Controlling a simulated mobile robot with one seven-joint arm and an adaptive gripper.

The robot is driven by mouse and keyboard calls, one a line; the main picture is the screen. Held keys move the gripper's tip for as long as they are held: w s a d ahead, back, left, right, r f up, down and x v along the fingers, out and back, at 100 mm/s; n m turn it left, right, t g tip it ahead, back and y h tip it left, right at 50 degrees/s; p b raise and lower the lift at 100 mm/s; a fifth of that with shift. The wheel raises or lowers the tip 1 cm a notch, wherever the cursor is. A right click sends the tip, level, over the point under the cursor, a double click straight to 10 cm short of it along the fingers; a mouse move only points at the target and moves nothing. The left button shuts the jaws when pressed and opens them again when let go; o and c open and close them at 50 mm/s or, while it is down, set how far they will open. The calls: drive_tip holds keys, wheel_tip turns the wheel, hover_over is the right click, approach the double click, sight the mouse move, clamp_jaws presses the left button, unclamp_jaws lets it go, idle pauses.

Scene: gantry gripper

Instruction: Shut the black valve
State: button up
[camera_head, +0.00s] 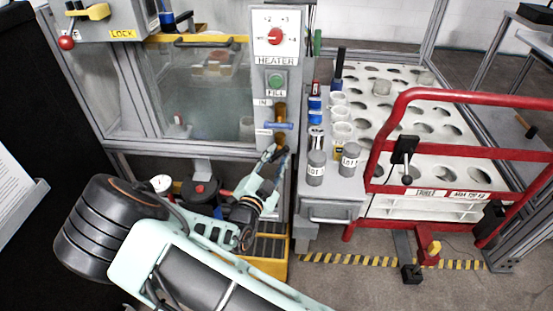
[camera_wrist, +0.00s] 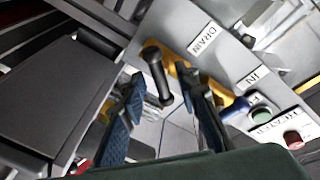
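The black valve (camera_wrist: 158,73) shows in the wrist view as a black lever handle on a yellow pipe, beside the DRAIN label (camera_wrist: 204,38). My gripper (camera_wrist: 163,80) is open, with one blue-padded finger on each side of the lever in that view. I cannot tell whether the fingers touch it or how far ahead of them it lies. In the head view my gripper (camera_head: 274,158) is in front of the panel, just below the blue valve (camera_head: 278,125). The black valve is largely hidden there behind my fingers.
The blue valve also shows in the wrist view (camera_wrist: 235,110), close to my right finger, by the IN label. The green FILL button (camera_head: 276,83) and red HEATER knob (camera_head: 275,36) are above. A grey shelf with labelled jars (camera_head: 316,168) and a red rail (camera_head: 450,97) stand right.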

clamp_jaws()
idle(0.5)
drive_tip(key=m+g+b, duration=0.1)
drive_tip(key=m+b, duration=0.2)
drive_tip(key=m, duration=0.1)
drive_tip(key=shift+d+f+y, duration=0.1)
drive_tip(key=shift+y, duration=0.2)
drive_tip(key=m+b, duration=0.2)
drive_tip(key=b, duration=0.1)
drive_tip(key=shift+m+y+b, duration=0.3)
drive_tip(key=shift+m+b, duration=0.05)
drive_tip(key=shift+m, duration=0.05)
drive_tip(key=shift+r+m+g+y+b, duration=0.2)
drive_tip(key=shift+m+g+y+b, duration=0.2)
drive_tip(key=shift+m+b, duration=0.45)
